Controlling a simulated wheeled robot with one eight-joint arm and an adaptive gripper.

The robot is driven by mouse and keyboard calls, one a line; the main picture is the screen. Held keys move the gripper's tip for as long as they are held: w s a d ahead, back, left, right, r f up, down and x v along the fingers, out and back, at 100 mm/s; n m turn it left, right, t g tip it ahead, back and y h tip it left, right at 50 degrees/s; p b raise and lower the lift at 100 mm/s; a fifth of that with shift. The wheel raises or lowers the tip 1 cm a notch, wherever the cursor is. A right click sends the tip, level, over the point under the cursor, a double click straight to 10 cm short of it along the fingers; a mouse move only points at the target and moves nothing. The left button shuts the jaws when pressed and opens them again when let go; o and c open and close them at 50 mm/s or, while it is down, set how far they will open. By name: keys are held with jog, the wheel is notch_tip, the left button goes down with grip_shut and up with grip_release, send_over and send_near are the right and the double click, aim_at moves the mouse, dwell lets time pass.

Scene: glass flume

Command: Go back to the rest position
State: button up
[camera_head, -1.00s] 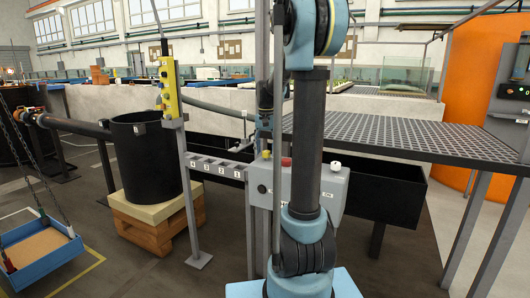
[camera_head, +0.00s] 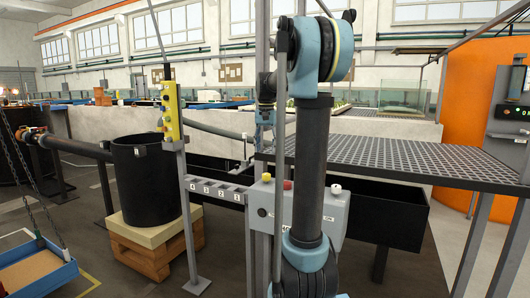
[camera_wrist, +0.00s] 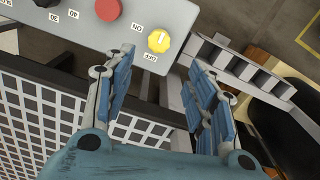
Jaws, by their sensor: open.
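My gripper (camera_wrist: 160,100) is open and empty in the wrist view, its two blue-padded fingers spread apart. In the head view my gripper (camera_head: 260,142) hangs above the grey control box (camera_head: 333,215), small and partly hidden by my own arm. The box also shows at the top of the wrist view (camera_wrist: 175,15), with a yellow knob (camera_wrist: 158,40) marked ON and OFF, and a red button (camera_wrist: 108,10). The fingers appear apart from the knob. Which mark the knob points to is hard to tell.
A dark perforated platform (camera_head: 420,160) lies to the right at about gripper height. A black bucket (camera_head: 145,180) stands on a wooden stack (camera_head: 155,245) at left. A yellow pendant (camera_head: 171,112) is on a post. A blue tray (camera_head: 40,270) hangs on chains at lower left.

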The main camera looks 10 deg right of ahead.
jog(key=s+f+n, duration=0.1)
jog(key=s+f, duration=0.2)
jog(key=s, duration=0.4)
jog(key=s+f+n+t, duration=0.1)
jog(key=s+f, duration=0.2)
jog(key=s, duration=0.4)
jog(key=s+f+n, duration=0.1)
jog(key=s+f, duration=0.2)
jog(key=s, duration=0.4)
jog(key=s+f+n+t, duration=0.1)
jog(key=s+f+n, duration=0.1)
jog(key=s+f, duration=1.2)
jog(key=shift+a+f, duration=0.15)
jog(key=shift+f, duration=0.7)
jog(key=shift+w+f, duration=0.2)
jog(key=shift+w, duration=0.2)
